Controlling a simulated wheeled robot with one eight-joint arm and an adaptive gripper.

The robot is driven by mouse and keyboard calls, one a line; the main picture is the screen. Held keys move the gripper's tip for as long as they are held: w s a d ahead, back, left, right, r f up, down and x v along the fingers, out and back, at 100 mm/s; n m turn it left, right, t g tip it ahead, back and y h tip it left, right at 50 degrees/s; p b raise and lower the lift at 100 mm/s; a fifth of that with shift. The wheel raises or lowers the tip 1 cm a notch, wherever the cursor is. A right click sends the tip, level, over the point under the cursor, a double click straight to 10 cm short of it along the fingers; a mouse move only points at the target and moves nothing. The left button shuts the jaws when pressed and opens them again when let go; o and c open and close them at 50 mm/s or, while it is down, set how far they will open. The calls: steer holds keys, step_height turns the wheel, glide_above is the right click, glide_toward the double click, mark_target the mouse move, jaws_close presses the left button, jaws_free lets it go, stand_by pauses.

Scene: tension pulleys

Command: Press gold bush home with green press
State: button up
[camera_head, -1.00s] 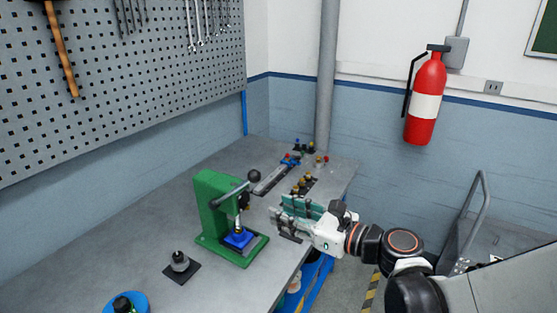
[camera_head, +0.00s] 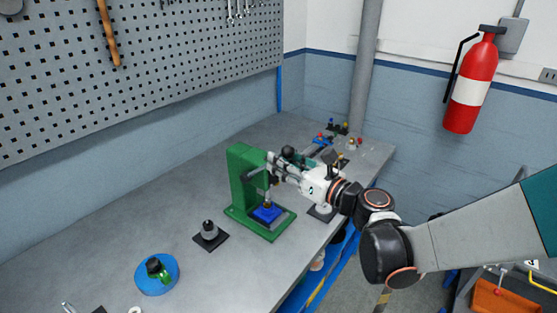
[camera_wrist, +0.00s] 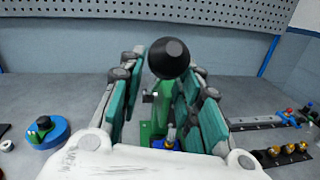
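The green press (camera_head: 241,172) stands on the bench, with a blue block (camera_head: 266,213) on its base. A small gold-coloured piece (camera_head: 268,197), seemingly the gold bush, shows above the block; its seating is too small to judge. The press lever ends in a black ball knob (camera_head: 288,152), which looms large in the wrist view (camera_wrist: 168,58). My gripper (camera_head: 280,170) is beside the upper part of the press. In the wrist view its teal-padded fingers (camera_wrist: 160,95) are spread on either side of the lever, with the knob between or just beyond their tips. No clear contact shows.
A grey part on a black plate (camera_head: 209,233) and a blue round dish (camera_head: 157,274) stand left of the press. Racks with gold pieces (camera_wrist: 288,152) lie to the right. The pegboard wall (camera_head: 150,70) is behind; the left bench is largely clear.

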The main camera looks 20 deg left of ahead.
steer(key=shift+x, duration=1)
